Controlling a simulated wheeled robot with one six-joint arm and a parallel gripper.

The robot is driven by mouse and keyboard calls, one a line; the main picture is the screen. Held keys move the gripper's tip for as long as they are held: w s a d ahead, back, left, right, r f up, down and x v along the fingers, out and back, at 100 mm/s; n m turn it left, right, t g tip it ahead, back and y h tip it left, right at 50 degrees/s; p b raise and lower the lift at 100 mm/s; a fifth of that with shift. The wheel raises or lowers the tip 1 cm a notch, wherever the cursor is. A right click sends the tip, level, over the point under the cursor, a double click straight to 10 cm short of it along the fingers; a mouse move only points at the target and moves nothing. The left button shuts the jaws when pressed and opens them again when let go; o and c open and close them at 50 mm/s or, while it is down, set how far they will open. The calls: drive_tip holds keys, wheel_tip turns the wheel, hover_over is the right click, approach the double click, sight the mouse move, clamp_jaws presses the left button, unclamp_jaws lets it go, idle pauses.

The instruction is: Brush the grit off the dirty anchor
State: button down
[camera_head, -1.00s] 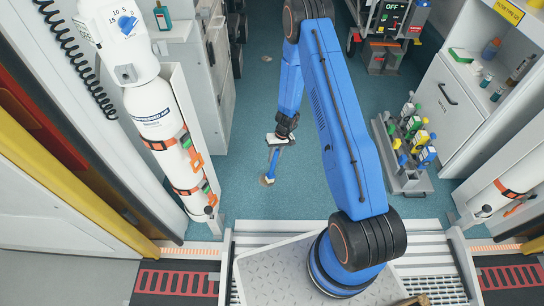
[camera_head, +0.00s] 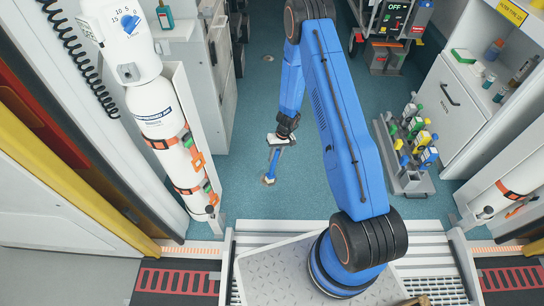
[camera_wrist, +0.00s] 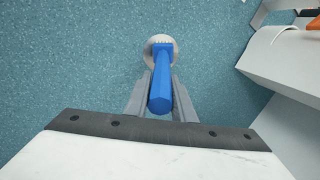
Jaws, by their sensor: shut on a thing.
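My gripper (camera_head: 280,139) is shut on a blue-handled brush (camera_head: 272,164) and points down at the floor. In the wrist view the blue handle (camera_wrist: 161,85) sits between the two fingers (camera_wrist: 158,100). The brush's far end is over a round beige floor anchor (camera_head: 267,181), which also shows in the wrist view (camera_wrist: 149,61). The brush head hides much of this anchor, so I cannot tell whether the bristles touch it or how much grit lies on it. A second small round floor fitting (camera_head: 267,58) lies farther back.
A white cylinder (camera_head: 160,115) in a bracket stands at the left. A wheeled unit (camera_head: 385,55) is at the back. Floor around the anchor is clear.

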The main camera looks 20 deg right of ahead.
drive_tip(key=shift+w+a, duration=0.2)
drive_tip(key=shift+a, duration=0.35)
drive_tip(key=shift+w+a, duration=0.2)
drive_tip(key=shift+a, duration=0.35)
drive_tip(key=shift+r, duration=0.15)
drive_tip(key=shift+r, duration=3.1)
drive_tip(key=shift+r, duration=1.35)
